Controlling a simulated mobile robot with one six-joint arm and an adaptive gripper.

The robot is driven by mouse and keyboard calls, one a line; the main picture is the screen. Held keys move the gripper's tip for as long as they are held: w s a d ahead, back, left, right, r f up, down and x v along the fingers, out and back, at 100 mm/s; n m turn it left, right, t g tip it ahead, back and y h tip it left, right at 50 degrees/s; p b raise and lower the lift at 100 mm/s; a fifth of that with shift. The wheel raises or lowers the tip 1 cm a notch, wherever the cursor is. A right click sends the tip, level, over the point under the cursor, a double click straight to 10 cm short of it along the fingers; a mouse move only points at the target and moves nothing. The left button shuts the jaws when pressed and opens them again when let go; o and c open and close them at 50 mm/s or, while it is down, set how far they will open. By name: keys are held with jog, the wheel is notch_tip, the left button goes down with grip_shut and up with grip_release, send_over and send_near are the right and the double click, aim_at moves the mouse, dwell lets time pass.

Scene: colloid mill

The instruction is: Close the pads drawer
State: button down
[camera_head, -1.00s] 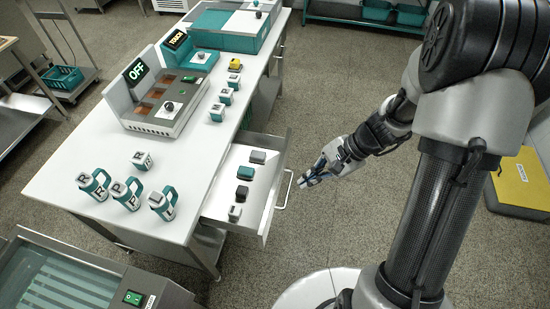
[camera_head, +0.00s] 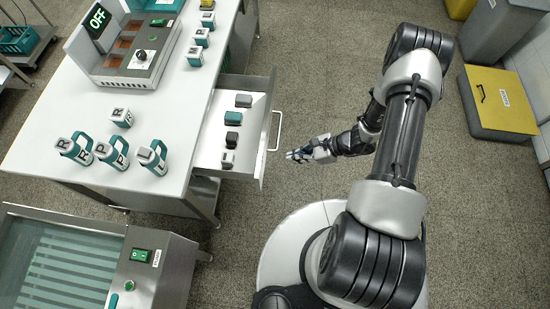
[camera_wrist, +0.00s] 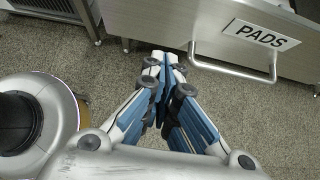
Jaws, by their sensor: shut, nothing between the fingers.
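The pads drawer (camera_head: 241,131) is pulled out from the right side of the white table and holds several grey and teal pads. Its front with the "PADS" label (camera_wrist: 262,36) and its bar handle (camera_wrist: 240,70) show in the wrist view. The handle also shows in the head view (camera_head: 277,131). My gripper (camera_head: 290,155) is shut and empty, just to the right of the handle in the head view. In the wrist view my gripper (camera_wrist: 168,62) points toward the drawer front, its tips close to the handle's left end. I cannot tell whether they touch.
A steel unit with a green switch (camera_head: 140,255) stands at the lower left. A yellow-lidded bin (camera_head: 498,98) stands at the right.

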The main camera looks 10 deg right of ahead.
jog(key=w+a+f+b, duration=0.1)
jog(key=w+a+f, duration=0.1)
jog(key=a, duration=0.5)
jog(key=shift+w+f+b, duration=0.2)
jog(key=shift+f+b, duration=0.1)
jog(key=shift+f, duration=0.25)
jog(key=shift+a, duration=0.15)
